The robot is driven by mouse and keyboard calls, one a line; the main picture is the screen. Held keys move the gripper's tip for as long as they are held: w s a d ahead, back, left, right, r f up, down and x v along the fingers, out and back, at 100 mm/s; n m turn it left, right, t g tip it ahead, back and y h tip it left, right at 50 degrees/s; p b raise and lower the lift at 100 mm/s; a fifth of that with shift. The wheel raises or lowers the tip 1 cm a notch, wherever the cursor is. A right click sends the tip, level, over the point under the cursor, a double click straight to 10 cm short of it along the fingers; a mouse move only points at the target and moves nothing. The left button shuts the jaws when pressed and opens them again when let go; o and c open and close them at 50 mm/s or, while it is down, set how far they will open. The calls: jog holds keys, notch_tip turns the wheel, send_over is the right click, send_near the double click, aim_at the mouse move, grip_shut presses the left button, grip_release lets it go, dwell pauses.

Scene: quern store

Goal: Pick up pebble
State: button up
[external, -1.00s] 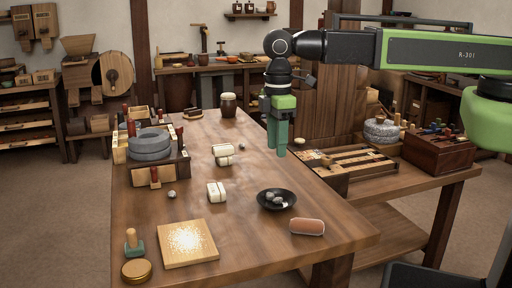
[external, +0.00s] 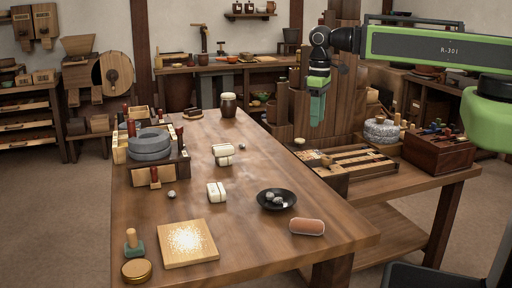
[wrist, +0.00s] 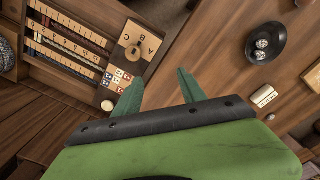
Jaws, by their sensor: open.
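Several small stones could be the pebble. A small grey round stone (external: 172,194) lies on the table left of the white blocks; it also shows in the wrist view (wrist: 271,117). Rounded grey pebbles (external: 274,196) lie in a dark bowl (external: 262,205), seen at the upper right of the wrist view (wrist: 262,44). A cream round piece (external: 299,141) sits by the corner of the slotted board; it is left of my fingers in the wrist view (wrist: 107,105). My gripper (external: 317,122) points down in the air above the board's side. Its green fingers are apart and empty (wrist: 160,76).
The slotted board (external: 352,161) and a dark red box (external: 438,150) are on the right. White blocks (external: 217,192), a reddish roll (external: 307,227), a speckled wooden board (external: 208,256) and a tray with a quern stone (external: 150,146) stand on the table. The table's middle is mostly clear.

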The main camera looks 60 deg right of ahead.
jog(key=r+n+p, duration=0.2)
jog(key=n, duration=2)
send_over(242, 144)
notch_tip(242, 144, down, 18)
jog(key=b, duration=1.7)
jog(key=shift+d+r, duration=0.15)
jog(key=shift+r, duration=0.3)
grip_shut()
